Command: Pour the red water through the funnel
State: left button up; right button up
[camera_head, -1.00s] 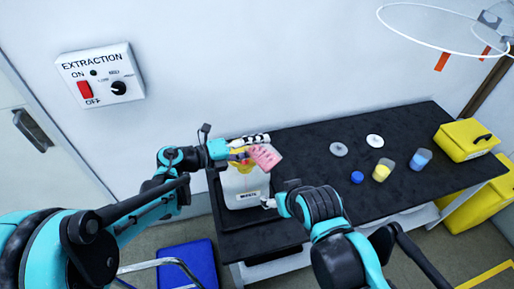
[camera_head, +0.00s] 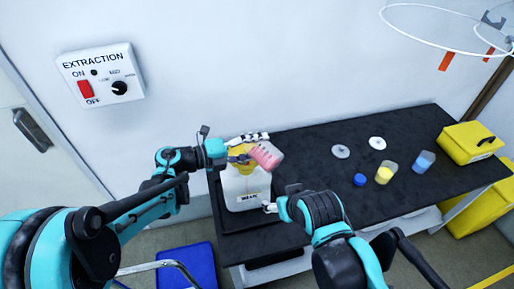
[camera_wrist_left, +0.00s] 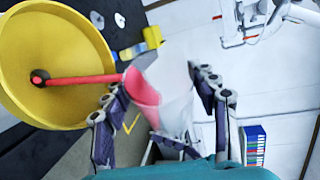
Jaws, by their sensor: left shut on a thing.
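My left gripper (camera_head: 250,148) is shut on a clear beaker (camera_head: 268,156) of red water. The beaker is tipped over beside and above a yellow funnel (camera_head: 242,166), which sits on top of a white jug (camera_head: 243,190) with a label. In the left wrist view, the beaker (camera_wrist_left: 143,90) lies between the fingers, and a red stream runs from its lip to the dark hole of the funnel (camera_wrist_left: 75,28). My right gripper (camera_head: 270,207) is low at the jug's right side; its fingers are too small to read, and I cannot tell whether it touches.
The jug stands in a dark tray (camera_head: 228,226) at the left end of the black bench (camera_head: 320,170). Two pale discs, a blue cap (camera_head: 360,180), a yellow-filled beaker (camera_head: 385,172) and a blue-filled beaker (camera_head: 423,161) stand to the right. A yellow case (camera_head: 466,142) is at the far right.

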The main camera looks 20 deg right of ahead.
pick_arm(q)
jog(key=shift+w+a+f, duration=0.1)
jog(key=shift+f, duration=0.05)
jog(key=shift+w+f+n+h+b, duration=0.15)
jog(key=shift+n+h+b, duration=0.15)
jog(key=shift+n+b, duration=0.3)
dwell(0.3)
jog(key=shift+w+a+n, duration=0.1)
jog(key=shift+n, duration=0.2)
jog(key=shift+b, duration=0.4)
